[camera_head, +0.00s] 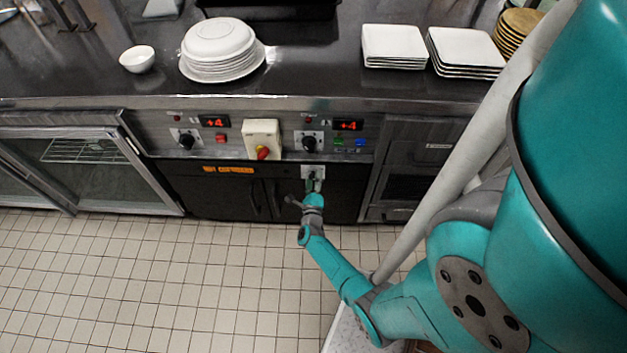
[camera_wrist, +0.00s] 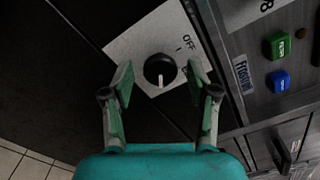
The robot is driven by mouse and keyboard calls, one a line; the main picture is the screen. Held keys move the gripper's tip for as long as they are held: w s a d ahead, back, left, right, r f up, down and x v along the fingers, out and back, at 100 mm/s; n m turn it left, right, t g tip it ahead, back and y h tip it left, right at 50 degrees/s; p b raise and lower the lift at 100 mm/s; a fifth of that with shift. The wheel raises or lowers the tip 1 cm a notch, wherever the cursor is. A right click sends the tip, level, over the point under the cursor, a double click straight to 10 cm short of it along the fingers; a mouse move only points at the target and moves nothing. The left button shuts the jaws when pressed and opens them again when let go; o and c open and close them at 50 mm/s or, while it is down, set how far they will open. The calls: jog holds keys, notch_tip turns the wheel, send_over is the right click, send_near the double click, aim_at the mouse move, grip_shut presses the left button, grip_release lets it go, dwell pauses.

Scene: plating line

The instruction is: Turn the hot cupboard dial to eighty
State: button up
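Two black dials with white scale plates sit on the steel control panel in the head view, a left dial (camera_head: 187,141) and a right dial (camera_head: 310,143). Their scale numbers are too small to read. An orange label (camera_head: 228,169), seemingly hot cupboard, is on the dark front below the left dial. My gripper (camera_head: 313,187) is at a lower pale plate below the right dial. In the wrist view, my open gripper (camera_wrist: 158,76) has its fingers either side of a black knob (camera_wrist: 159,70) on a plate marked OFF and I. The knob's white mark points down; contact cannot be told.
Red displays (camera_head: 214,122) beside the dials seem to read +4. Green (camera_wrist: 278,45) and blue (camera_wrist: 279,81) buttons are right of the knob. Plates (camera_head: 222,67) stand on the counter. The tiled floor is clear.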

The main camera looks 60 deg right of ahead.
jog(key=v, duration=1.2)
dwell(0.6)
jog(key=s+a+r+n+t+y, duration=0.5)
jog(key=a+r+n, duration=0.2)
jog(key=a+n, duration=0.35)
jog(key=s+a+r+n+t+y, duration=0.45)
jog(key=a+r+n, duration=0.35)
jog(key=a+n, duration=0.25)
jog(key=s+a+r+n+y, duration=0.3)
jog(key=s+a+r+n, duration=0.1)
jog(key=r+n, duration=0.4)
jog(key=s+a+r+n+g+y, duration=0.1)
jog(key=s+a+r+n+y, duration=0.3)
jog(key=r+n, duration=0.4)
jog(key=shift+s+a+r+n, duration=0.3)
jog(key=shift+s+r, duration=0.15)
jog(key=shift+s, duration=0.3)
